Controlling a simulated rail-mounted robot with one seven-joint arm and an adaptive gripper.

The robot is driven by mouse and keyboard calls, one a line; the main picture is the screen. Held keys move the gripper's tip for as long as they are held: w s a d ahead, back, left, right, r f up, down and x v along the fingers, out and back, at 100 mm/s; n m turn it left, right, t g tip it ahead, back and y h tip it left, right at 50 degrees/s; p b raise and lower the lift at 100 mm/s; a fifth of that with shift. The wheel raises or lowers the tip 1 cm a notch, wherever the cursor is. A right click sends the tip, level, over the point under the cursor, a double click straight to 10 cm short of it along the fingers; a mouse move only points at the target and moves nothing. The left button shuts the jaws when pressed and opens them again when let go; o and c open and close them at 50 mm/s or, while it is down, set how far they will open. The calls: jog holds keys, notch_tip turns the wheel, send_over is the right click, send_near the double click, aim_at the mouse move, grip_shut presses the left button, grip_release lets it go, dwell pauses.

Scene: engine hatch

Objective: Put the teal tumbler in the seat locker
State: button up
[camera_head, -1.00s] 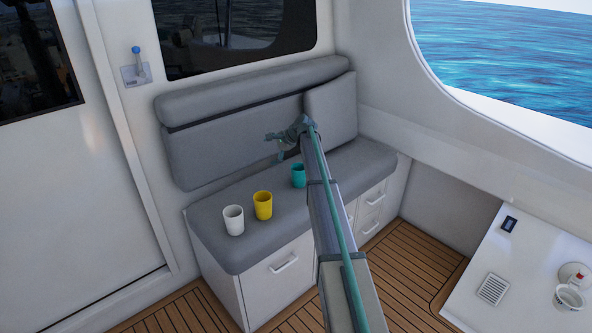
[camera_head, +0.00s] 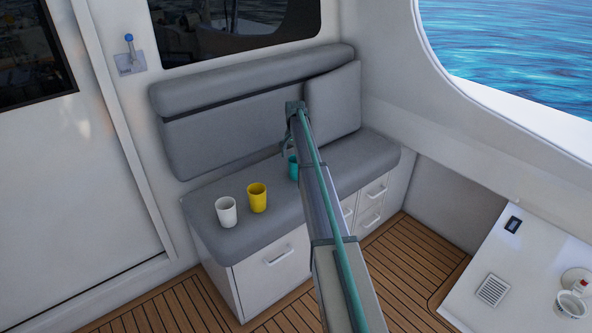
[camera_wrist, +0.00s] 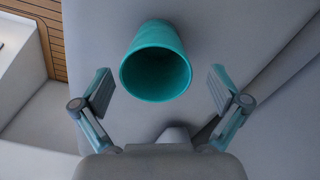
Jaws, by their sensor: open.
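The teal tumbler (camera_head: 292,168) stands on the grey seat cushion, right of the other cups, partly hidden by my arm in the head view. In the wrist view the teal tumbler (camera_wrist: 156,62) shows its open mouth toward the camera, just beyond and between my fingertips. My gripper (camera_wrist: 158,90) is open, with one finger on each side and a gap to the tumbler. In the head view my gripper (camera_head: 290,140) is above the seat by the tumbler. The seat locker is not clearly identifiable; a shut front panel with a handle (camera_head: 278,258) is below the seat's left end.
A yellow cup (camera_head: 257,198) and a white cup (camera_head: 226,212) stand on the cushion (camera_head: 340,165) to the left. Shut drawers (camera_head: 371,205) are under the right part. A backrest (camera_head: 235,135) rises behind. A white counter (camera_head: 520,265) is at right.

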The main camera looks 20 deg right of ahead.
aim_at(296, 168)
jog(key=shift+s+d+f+p, duration=0.1)
jog(key=shift+f+p, duration=0.15)
jog(key=shift+f, duration=1.2)
jog(key=shift+s+d+f+p, duration=0.1)
jog(key=shift+f+p, duration=0.1)
jog(key=shift+f, duration=1.2)
jog(key=shift+a, duration=0.1)
jog(key=c, duration=1.2)
jog(key=shift+o, duration=0.2)
jog(key=shift+r, duration=0.1)
